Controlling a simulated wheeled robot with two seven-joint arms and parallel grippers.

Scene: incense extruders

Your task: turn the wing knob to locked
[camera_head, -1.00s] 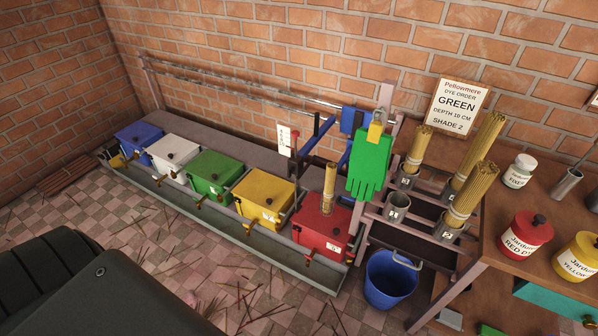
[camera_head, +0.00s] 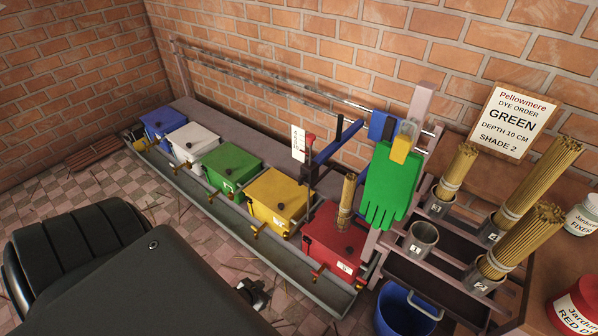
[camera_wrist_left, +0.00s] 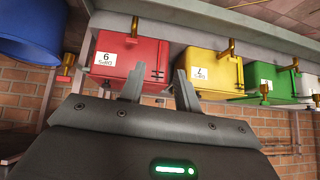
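I cannot pick out the wing knob with certainty. A small red piece (camera_head: 310,139) sits on top of an upright post beside a white scale plate (camera_head: 298,143), behind the yellow vat. Blue bars (camera_head: 338,142) run from there to a blue block (camera_head: 382,126) on the rail. My left gripper (camera_head: 254,292) is low in front of the vats in the head view, well away from these parts. In the left wrist view its two fingers (camera_wrist_left: 160,92) are apart with nothing between them. My right gripper is not in view.
Blue, white, green, yellow (camera_head: 276,201) and red (camera_head: 333,243) vats stand in a trough, with brass taps in front. A stick bundle (camera_head: 347,200) stands at the red vat. A green glove (camera_head: 389,188) hangs beside the rail. A blue bucket (camera_head: 398,312) is at lower right.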

